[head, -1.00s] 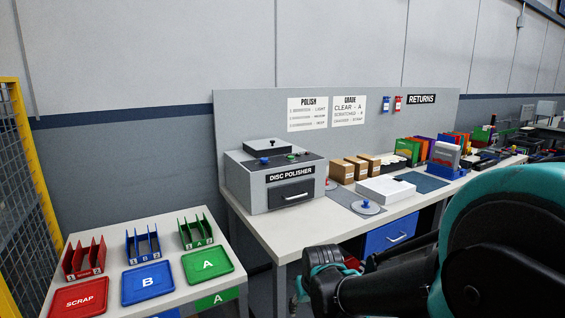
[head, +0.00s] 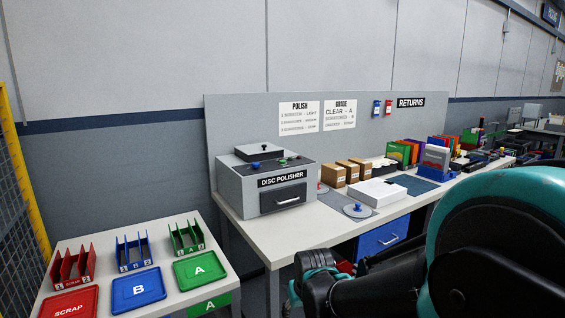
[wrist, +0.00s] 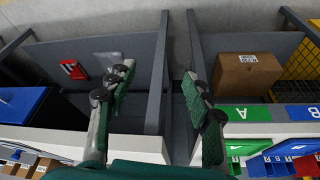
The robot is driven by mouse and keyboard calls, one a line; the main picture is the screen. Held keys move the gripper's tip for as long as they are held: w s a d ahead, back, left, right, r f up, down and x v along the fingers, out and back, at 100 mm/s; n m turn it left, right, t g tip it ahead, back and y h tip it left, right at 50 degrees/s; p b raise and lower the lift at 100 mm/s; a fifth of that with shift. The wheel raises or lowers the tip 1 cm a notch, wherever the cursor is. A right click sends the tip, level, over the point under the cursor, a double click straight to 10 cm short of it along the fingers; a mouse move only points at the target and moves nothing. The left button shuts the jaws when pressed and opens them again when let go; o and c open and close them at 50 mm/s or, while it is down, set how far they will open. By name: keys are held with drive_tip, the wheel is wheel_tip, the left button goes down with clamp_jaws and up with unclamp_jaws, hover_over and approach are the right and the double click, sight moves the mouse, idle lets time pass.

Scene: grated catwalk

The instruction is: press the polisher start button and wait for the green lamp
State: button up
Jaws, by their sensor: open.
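The disc polisher (head: 229,192) is a grey box with a dark front drawer, at the left end of the long workbench in the head view. Its top panel carries a blue knob (head: 256,165) and a small green spot (head: 282,161). I cannot tell whether this spot is a button or a lamp, or whether it is lit. My gripper shows in the wrist view (wrist: 158,82), its two green-padded fingers spread wide with nothing between them. It points down past table edges towards the floor, away from the polisher's top. The polisher is not recognisable in the wrist view.
The workbench (head: 335,226) also holds a white box (head: 381,192), brown cartons and a blue-knobbed disc (head: 357,210). A side table at left bears red, blue (head: 137,290) and green trays and racks. A yellow mesh fence (head: 27,175) stands far left. My arm fills the lower right.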

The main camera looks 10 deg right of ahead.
clamp_jaws()
idle(1.4)
